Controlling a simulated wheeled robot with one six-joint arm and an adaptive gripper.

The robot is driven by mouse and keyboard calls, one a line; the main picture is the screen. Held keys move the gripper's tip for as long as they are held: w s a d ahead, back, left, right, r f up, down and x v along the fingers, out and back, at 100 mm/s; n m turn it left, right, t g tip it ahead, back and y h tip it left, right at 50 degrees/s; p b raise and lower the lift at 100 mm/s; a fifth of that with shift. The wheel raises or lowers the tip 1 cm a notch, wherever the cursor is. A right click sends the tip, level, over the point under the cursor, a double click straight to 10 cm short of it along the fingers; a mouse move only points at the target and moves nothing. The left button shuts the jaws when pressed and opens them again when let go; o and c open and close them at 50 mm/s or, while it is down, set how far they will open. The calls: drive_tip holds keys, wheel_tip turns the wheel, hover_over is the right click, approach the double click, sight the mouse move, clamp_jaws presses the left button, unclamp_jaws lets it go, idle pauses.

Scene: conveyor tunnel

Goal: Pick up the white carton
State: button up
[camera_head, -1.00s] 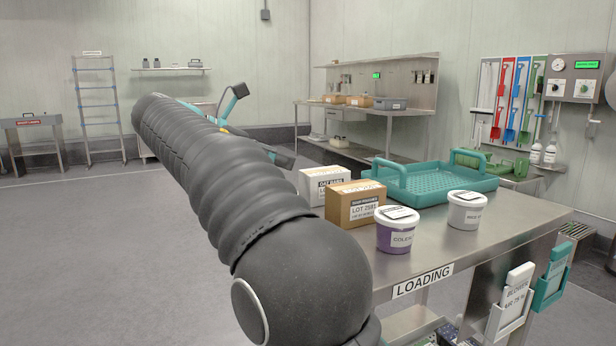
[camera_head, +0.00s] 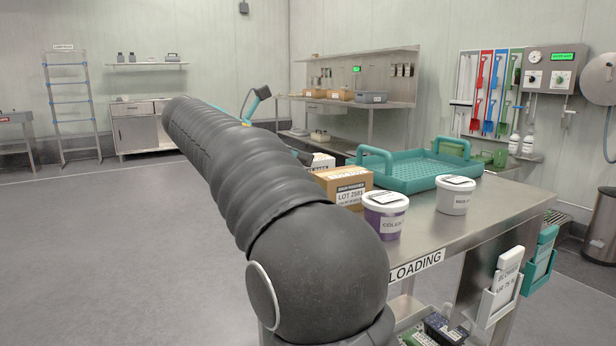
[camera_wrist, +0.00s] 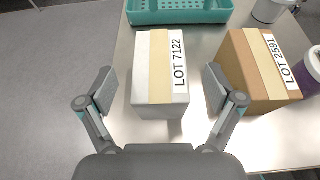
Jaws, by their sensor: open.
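The white carton (camera_wrist: 158,98) stands on the steel table, with a tan tape strip and a "LOT 7122" label on top. In the wrist view it lies ahead of and between the fingers of my gripper (camera_wrist: 160,92), which are spread wide with a gap on each side. I cannot tell how far above the carton the fingertips are. In the head view the carton (camera_head: 321,161) shows only in part, behind my arm and the brown box. My gripper is mostly hidden there behind the arm.
A brown "LOT 2591" box (camera_wrist: 262,82) stands close to the right of the carton. A teal tray (camera_head: 420,170) lies behind it. A purple tub (camera_head: 385,222) and a white tub (camera_head: 455,197) stand nearer the table's front. The table's left edge is close to the carton.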

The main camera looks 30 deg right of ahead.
drive_tip(key=b+x, duration=0.1)
drive_tip(key=x, duration=0.3)
drive_tip(key=shift+d+f, duration=0.2)
drive_tip(key=shift+f, duration=0.1)
drive_tip(key=shift+c, duration=0.3)
drive_tip(key=c, duration=1.2)
drive_tip(key=shift+f, duration=0.1)
drive_tip(key=shift+c, duration=0.7)
